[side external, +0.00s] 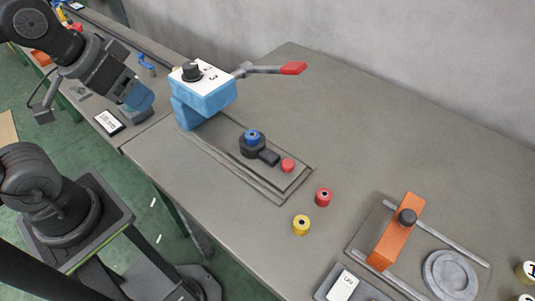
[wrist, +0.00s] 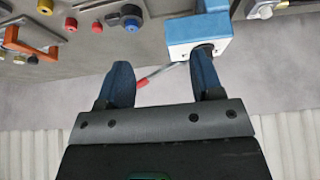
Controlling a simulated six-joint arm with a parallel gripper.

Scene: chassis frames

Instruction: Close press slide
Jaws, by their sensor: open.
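The blue press (side external: 205,97) with a white top, a black knob and a red-tipped lever (side external: 293,68) stands at the back of a long base plate. On that plate, a black slide piece (side external: 268,157) with a handle holds a blue ring (side external: 252,136), in front of the press and out from under it. A red button (side external: 288,166) sits at the plate's near end. My gripper (side external: 139,99) is open and empty, raised to the left of the press. In the wrist view, its blue fingers (wrist: 161,78) are apart; the press (wrist: 185,40) shows beyond them.
A red spool (side external: 324,196) and a yellow spool (side external: 301,225) stand on the table. An orange bar (side external: 394,238) with a black knob bridges another fixture beside a grey round dish (side external: 450,274).

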